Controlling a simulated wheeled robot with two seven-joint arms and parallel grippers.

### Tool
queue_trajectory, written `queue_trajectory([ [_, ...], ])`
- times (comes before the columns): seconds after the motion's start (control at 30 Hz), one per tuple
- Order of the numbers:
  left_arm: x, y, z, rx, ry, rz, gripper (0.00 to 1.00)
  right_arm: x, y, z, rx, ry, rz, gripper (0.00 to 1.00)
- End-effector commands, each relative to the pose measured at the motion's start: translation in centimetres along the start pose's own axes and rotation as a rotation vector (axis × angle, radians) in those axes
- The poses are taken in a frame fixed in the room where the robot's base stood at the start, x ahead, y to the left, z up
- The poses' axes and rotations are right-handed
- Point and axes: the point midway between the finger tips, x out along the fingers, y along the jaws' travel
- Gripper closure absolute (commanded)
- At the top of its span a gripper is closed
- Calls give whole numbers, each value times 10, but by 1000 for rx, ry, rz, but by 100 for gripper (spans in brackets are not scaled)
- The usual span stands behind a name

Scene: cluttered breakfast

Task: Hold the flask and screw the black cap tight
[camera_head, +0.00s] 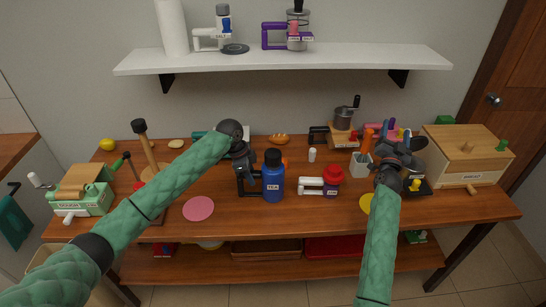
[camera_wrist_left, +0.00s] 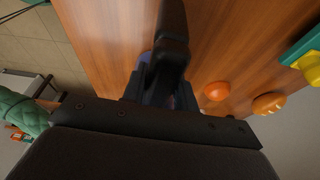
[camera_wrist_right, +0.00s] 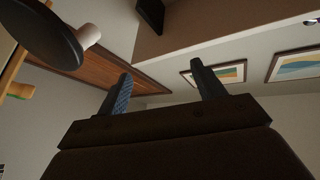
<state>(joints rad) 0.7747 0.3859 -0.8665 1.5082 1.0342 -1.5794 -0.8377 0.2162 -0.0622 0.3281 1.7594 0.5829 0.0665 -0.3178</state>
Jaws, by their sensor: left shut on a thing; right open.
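The blue flask (camera_head: 273,182) stands upright on the table near the middle in the head view. The black cap (camera_head: 273,157) sits on top of it; whether it is tight cannot be told. My left gripper (camera_head: 256,180) is shut on the flask from its left side, at the dark handle area. In the left wrist view my fingers hide most of the flask. My right gripper (camera_head: 408,155) is open and empty, raised over the right part of the table, away from the flask. In the right wrist view its two fingers (camera_wrist_right: 160,92) stand apart with nothing between them.
A white device with a red top (camera_head: 333,174) stands just right of the flask. A light grey cup of utensils (camera_head: 361,164) and a wooden box (camera_head: 464,158) are further right. A pink disc (camera_head: 199,208) lies left. A white shelf (camera_head: 280,59) hangs above the back.

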Motion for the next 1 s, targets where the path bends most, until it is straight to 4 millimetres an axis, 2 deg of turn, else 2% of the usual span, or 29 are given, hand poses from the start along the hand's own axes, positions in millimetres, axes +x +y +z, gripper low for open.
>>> queue_trajectory([
  [0.03,0,0,0,0,0,0,100,7,-20,-1,27,-12,-30,32],
  [0.1,0,0,0,0,0,0,100,14,-47,-1,69,-36,-70,32],
  [0.47,0,0,0,0,0,0,100,39,-189,-8,263,-181,-255,32],
  [0.73,0,0,0,-1,0,0,100,42,-296,-20,387,-320,-364,32],
  [1.0,0,0,0,-1,-1,0,100,32,-402,-38,465,-472,-445,32],
])
